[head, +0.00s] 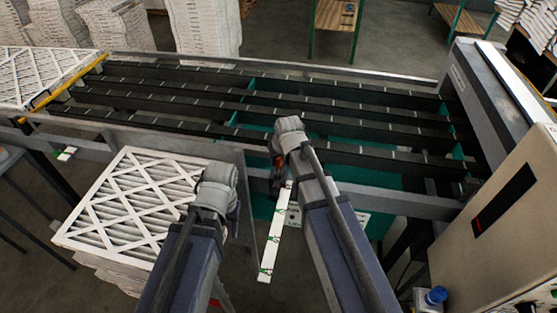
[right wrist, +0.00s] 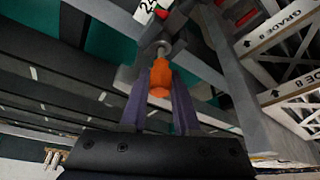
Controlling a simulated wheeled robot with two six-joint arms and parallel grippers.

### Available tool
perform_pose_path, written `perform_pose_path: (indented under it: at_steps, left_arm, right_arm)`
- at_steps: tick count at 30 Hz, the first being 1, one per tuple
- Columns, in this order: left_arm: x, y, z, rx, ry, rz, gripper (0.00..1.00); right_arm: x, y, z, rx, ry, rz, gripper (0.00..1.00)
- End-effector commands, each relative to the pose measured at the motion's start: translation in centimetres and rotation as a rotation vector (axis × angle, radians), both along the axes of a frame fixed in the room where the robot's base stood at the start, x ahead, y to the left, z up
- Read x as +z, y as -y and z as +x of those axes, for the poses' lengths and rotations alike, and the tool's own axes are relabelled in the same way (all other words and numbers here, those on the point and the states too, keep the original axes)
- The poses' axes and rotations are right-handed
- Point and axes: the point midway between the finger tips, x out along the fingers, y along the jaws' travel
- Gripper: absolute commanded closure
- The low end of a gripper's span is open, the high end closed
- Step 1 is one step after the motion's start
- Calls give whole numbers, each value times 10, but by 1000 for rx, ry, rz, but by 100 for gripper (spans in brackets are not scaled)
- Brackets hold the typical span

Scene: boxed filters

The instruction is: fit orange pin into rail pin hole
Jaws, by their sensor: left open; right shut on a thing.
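An orange pin (right wrist: 160,76) stands between the two purple fingers of my right gripper (right wrist: 160,88) in the right wrist view. Its round metal end (right wrist: 162,48) points away from the gripper, close to a grey rail part. I cannot tell whether it touches the rail, and no hole is clearly visible. In the head view my right gripper (head: 279,180) is beside the near rail (head: 375,204) of the conveyor frame; the pin is hard to make out there. My left gripper (head: 229,222) is left of it, partly hidden by its wrist, beside the boxed filters.
A stack of white-framed filters (head: 130,205) stands at the left. A white strip with green clips (head: 275,235) lies below my right gripper. Dark conveyor bars (head: 330,115) fill the back. A control box (head: 495,225) stands at the right.

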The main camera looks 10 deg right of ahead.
Motion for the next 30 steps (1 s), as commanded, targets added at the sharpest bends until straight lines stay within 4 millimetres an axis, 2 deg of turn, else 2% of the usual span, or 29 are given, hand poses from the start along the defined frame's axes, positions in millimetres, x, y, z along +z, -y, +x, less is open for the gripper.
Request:
perform_pose_path:
  at_steps: [30]
  left_arm:
    - [-26, 0, 0, 0, 0, 0, 48]
  right_arm:
    - [-26, 0, 0, 0, 0, 0, 100]
